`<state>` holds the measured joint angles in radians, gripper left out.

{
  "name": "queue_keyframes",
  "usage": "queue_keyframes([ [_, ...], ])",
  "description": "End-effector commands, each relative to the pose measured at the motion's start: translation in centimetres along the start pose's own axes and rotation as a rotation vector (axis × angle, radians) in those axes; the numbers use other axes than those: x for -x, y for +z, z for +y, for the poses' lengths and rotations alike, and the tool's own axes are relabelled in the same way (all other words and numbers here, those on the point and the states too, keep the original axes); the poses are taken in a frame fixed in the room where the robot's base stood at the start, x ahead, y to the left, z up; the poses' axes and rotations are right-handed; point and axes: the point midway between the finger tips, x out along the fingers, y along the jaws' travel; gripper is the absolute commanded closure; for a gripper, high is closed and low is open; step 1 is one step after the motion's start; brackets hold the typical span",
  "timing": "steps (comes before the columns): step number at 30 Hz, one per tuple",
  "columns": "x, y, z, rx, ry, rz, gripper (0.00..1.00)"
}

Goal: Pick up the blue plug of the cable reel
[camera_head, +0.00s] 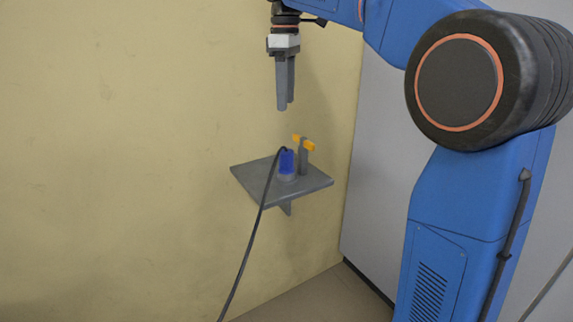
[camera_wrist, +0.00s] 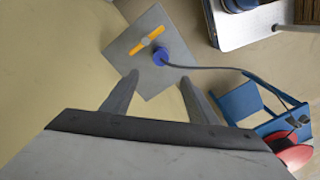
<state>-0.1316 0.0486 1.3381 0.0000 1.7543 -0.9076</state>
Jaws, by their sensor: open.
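The blue plug (camera_head: 286,162) stands upright on a small grey shelf (camera_head: 250,174) on the yellow wall, with a black cable (camera_head: 255,222) arching from its top and running down. In the wrist view the plug (camera_wrist: 160,56) shows from above, ahead of my fingertips, with its cable (camera_wrist: 205,68) leading right. My gripper (camera_head: 285,108) points down above the shelf, apart from the plug. Its two fingers (camera_wrist: 160,82) are spread with nothing between them. In the wrist view the cable reel may be the red and blue object (camera_wrist: 290,150) at lower right, partly cut off.
An orange bar (camera_head: 304,143) on a grey post stands close beside the plug on the shelf; it also shows in the wrist view (camera_wrist: 148,41). The yellow wall (camera_head: 120,150) is behind and left. A grey panel (camera_head: 372,160) stands to the right. The air between gripper and plug looks clear.

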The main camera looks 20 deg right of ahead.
Motion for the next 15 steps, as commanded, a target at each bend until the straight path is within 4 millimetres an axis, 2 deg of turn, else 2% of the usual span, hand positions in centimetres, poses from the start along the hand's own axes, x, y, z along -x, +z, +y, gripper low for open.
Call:
queue_keyframes([
  [5, -2.3, 0.0, -0.1, 0.001, -0.003, -0.002, 0.46],
  [15, -8.4, 0.1, -0.1, 0.0, -0.003, -0.002, 0.46],
])
